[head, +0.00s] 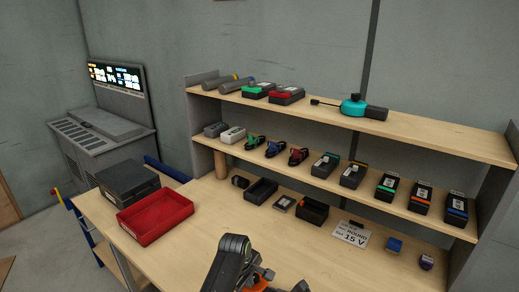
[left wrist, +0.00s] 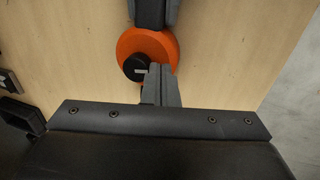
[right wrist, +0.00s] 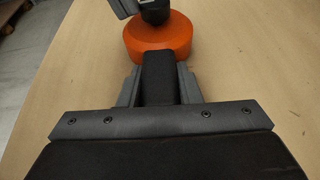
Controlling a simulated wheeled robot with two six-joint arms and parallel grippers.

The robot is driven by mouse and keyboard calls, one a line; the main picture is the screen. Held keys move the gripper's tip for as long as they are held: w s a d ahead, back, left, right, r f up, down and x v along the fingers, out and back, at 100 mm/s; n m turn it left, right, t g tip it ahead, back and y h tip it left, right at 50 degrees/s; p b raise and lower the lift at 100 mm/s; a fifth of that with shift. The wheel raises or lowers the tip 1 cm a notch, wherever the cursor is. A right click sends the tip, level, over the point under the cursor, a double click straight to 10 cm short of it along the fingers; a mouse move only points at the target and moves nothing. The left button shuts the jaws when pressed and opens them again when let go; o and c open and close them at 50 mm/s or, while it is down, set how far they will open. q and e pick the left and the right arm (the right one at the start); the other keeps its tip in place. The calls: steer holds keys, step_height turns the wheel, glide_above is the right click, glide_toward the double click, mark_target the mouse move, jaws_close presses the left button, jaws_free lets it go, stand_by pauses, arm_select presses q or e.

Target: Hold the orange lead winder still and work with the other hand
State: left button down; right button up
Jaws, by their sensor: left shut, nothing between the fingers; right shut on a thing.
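The orange lead winder (right wrist: 158,38) is a round drum with a black handle and a black knob (right wrist: 154,15). My right gripper (right wrist: 159,82) is shut on its black handle, with a finger on each side. In the left wrist view the orange drum (left wrist: 148,45) lies over the wooden bench top. My left gripper (left wrist: 160,72) is shut and empty, its tips beside the black knob (left wrist: 135,68); I cannot tell if they touch. In the head view my left gripper (head: 266,277) hides most of the winder, and only a bit of orange (head: 258,284) shows.
The red tray (head: 155,213) and a dark box (head: 127,183) stand at the bench's left. Along the back are a black open bin (head: 261,190), a sign reading 15 V (head: 350,234) and small blue items (head: 394,244). Shelves above hold chargers and leads.

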arm_select(q)
steer(key=shift+w, duration=0.25)
stand_by(0.3)
steer(key=shift+s+a, duration=0.25)
steer(key=shift+s, duration=0.05)
steer(key=w+v, duration=0.1)
steer(key=v, duration=0.5)
steer(key=shift+d, duration=0.35)
steer(key=shift+r, duration=0.1)
arm_select(e)
steer(key=o, duration=1.2)
